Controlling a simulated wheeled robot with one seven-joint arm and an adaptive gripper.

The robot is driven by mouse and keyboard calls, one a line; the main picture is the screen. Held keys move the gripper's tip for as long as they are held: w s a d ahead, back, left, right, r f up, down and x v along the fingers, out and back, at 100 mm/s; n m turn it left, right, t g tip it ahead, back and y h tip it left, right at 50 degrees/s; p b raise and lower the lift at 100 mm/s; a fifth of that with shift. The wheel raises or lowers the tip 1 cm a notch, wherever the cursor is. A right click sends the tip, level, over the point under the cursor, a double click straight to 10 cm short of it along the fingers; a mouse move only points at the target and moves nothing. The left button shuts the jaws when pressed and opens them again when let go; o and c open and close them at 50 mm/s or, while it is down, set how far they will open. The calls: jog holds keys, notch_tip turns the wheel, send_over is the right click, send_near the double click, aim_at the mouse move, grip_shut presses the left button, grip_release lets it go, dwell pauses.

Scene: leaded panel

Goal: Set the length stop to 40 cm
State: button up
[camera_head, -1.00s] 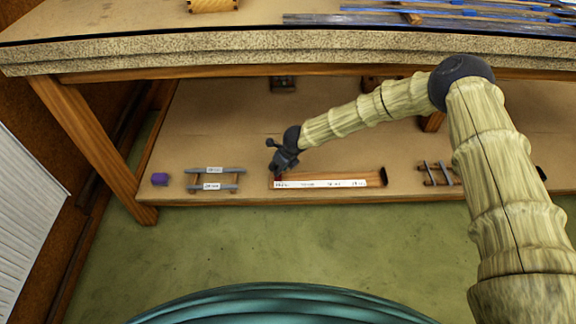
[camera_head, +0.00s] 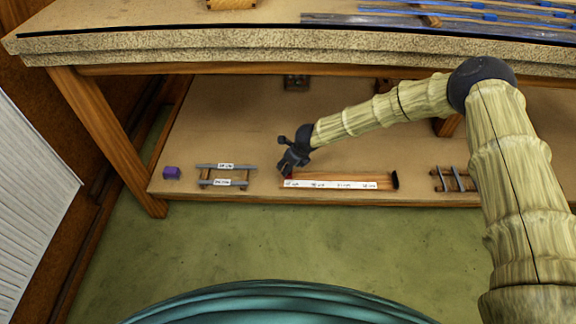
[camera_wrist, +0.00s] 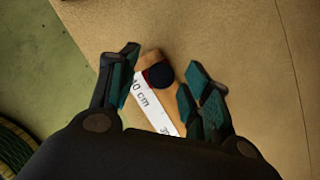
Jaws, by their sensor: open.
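The length stop is a wooden bar (camera_head: 345,175) with a white scale strip (camera_head: 340,185) on its front side, lying on the low shelf. A black upright piece (camera_head: 395,180) stands at its right end. In the wrist view, a dark round knob (camera_wrist: 160,75) with a red edge sits at the bar's end, beside a scale label that seems to read 40 cm (camera_wrist: 140,93). My gripper (camera_head: 289,171) is over the left end of the bar. In the wrist view my gripper (camera_wrist: 160,76) is open, with one finger on either side of the knob. I cannot tell whether either touches it.
Another small rack (camera_head: 452,181) lies to the right. The worktop (camera_head: 180,47) overhangs the shelf, and a wooden leg (camera_head: 110,140) stands at the left.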

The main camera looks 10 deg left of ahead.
jog(key=v, duration=1.1)
jog(key=shift+s+a+r, duration=0.1)
jog(key=s+d+f+n+h, duration=0.2)
jog(key=s+d+f+n, duration=0.45)
jog(key=s, duration=0.35)
jog(key=s+d+f+n+h, duration=0.1)
jog(key=s+d+f+n, duration=0.6)
jog(key=s, duration=0.4)
jog(key=s+d+n+g, duration=0.1)
jog(key=s+d+n, duration=0.6)
jog(key=s, duration=0.6)
jog(key=s+d+n+g, duration=0.2)
jog(key=s+d+n, duration=0.3)
jog(key=s+d, duration=0.6)
notch_tip(320, 180, up, 26)
jog(key=a+p, duration=0.1)
jog(key=p, duration=2.5)
jog(key=shift+s+a+r+h, duration=0.2)
jog(key=shift+s+a+h, duration=0.05)
jog(key=shift+s+h, duration=0.1)
